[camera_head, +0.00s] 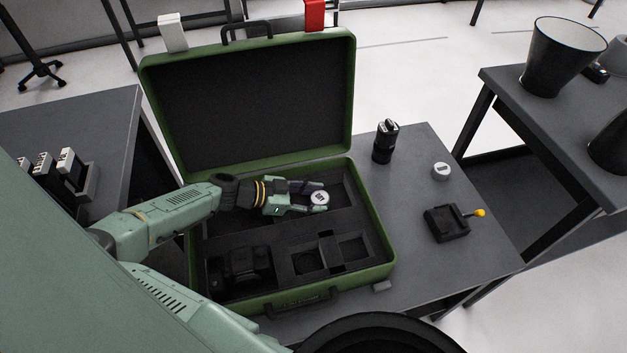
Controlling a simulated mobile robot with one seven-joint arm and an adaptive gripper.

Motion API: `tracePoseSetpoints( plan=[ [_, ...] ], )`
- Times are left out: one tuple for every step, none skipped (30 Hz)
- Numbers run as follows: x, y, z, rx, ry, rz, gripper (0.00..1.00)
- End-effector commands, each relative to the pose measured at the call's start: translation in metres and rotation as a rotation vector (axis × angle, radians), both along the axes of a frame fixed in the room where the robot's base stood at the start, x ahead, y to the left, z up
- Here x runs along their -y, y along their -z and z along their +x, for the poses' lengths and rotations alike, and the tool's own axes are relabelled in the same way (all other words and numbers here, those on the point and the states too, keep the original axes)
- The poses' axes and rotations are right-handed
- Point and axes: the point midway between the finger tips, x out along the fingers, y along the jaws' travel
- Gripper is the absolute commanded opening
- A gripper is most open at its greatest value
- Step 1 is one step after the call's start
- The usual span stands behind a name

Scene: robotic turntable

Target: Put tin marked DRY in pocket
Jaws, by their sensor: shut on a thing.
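My gripper (316,196) is shut on a small round tin (320,198) with a white lid and dark lettering too small to read. It holds the tin over the open green case (377,270). The case's black foam has several pockets. My arm hides part of the case's left side.
A black device (239,270) fills the front left of the case. A dark upright object (384,142) and a black block with a yellow knob (447,222) stand on the grey table (480,253). The case lid (250,100) stands open behind.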

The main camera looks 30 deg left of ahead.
Motion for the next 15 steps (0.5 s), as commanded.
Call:
tracePoseSetpoints(
  plan=[
    [0.0004,0.0071,-0.0011,-0.004,0.0,0.005,0.15],
    [0.0005,0.0084,-0.0011,-0.004,0.0,0.005,0.15],
    [0.0006,0.0103,-0.0013,-0.004,0.0,0.005,0.15],
    [0.0006,0.0113,-0.0014,-0.005,0.0,0.006,0.15],
    [0.0006,0.0121,-0.0016,-0.005,0.0,0.006,0.15],
    [0.0007,0.0126,-0.0019,-0.006,0.0,0.007,0.15],
    [0.0007,0.0131,-0.0021,-0.007,0.0,0.008,0.15],
    [0.0008,0.0136,-0.0022,-0.007,0.001,0.009,0.44],
    [0.0008,0.014,-0.0022,-0.007,0.001,0.009,0.46],
    [0.0008,0.0143,-0.0021,-0.006,0.001,0.01,0.48],
    [0.0008,0.0145,-0.0021,-0.006,0.001,0.01,0.5],
    [0.0009,0.0148,-0.002,-0.006,0.001,0.01,0.5],
    [0.0009,0.0149,-0.002,-0.006,0.001,0.01,0.5],
    [0.001,0.0151,-0.002,-0.006,0.001,0.01,0.5],
    [0.0011,0.0152,-0.0019,-0.006,0.002,0.01,0.5]
  ],
)
